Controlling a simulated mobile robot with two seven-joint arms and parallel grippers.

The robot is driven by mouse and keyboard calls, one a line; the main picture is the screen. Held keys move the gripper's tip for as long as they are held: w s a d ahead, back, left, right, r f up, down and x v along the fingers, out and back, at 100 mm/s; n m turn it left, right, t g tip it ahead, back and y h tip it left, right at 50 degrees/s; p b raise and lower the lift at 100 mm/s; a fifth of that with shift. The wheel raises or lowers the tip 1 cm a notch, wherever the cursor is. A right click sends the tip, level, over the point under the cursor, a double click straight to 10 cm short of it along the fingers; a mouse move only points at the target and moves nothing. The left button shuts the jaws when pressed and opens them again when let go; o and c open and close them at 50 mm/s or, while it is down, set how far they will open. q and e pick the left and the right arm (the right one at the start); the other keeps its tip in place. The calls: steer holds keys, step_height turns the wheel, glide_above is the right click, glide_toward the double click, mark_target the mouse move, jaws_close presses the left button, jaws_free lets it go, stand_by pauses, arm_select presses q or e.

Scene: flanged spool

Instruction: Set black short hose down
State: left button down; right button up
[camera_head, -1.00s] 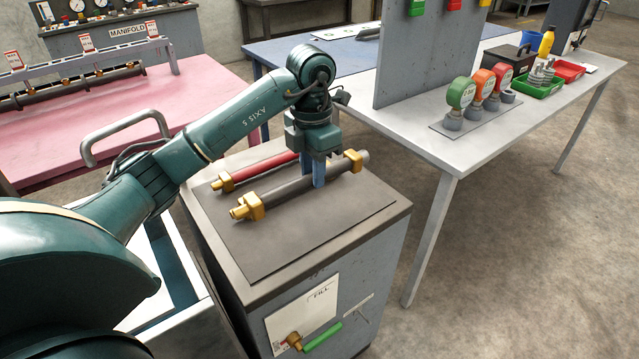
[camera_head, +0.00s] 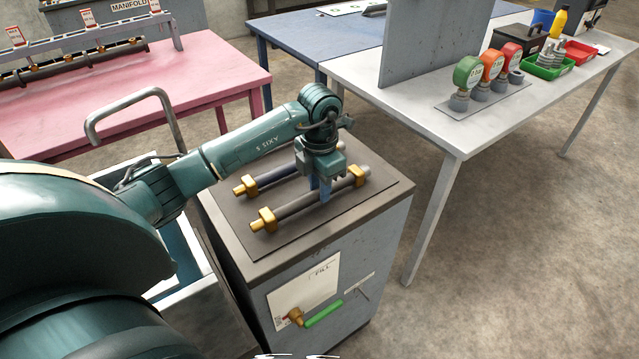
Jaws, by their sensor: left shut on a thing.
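The black short hose (camera_head: 296,207) has brass fittings at both ends and lies along the dark mat (camera_head: 345,215) on top of the grey cabinet. My left gripper (camera_head: 319,194) comes down from above, its blue fingers shut on the hose right of its middle, hiding that part. The hose is level and at or very close to the mat; I cannot tell whether it touches. A second hose (camera_head: 277,181), also brass-ended and dark-looking now, lies behind it, roughly parallel and apart. My right gripper is out of view.
The cabinet front carries a FILL panel (camera_head: 305,283) with a green handle (camera_head: 323,314). The mat's front right part is clear. A white-topped table (camera_head: 440,120) with gauges stands to the right, a pink table (camera_head: 215,78) at the back left.

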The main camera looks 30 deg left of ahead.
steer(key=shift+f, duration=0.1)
arm_select(q)
steer(key=c, duration=1.6)
jaws_free()
steer(key=shift+f, duration=0.15)
steer(key=o, duration=0.4)
steer(key=shift+o, duration=0.2)
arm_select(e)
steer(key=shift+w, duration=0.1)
arm_select(q)
steer(key=shift+r, duration=0.35)
step_height(320, 180, up, 12)
steer(key=shift+f+b, duration=0.15)
steer(key=shift+b, duration=0.2)
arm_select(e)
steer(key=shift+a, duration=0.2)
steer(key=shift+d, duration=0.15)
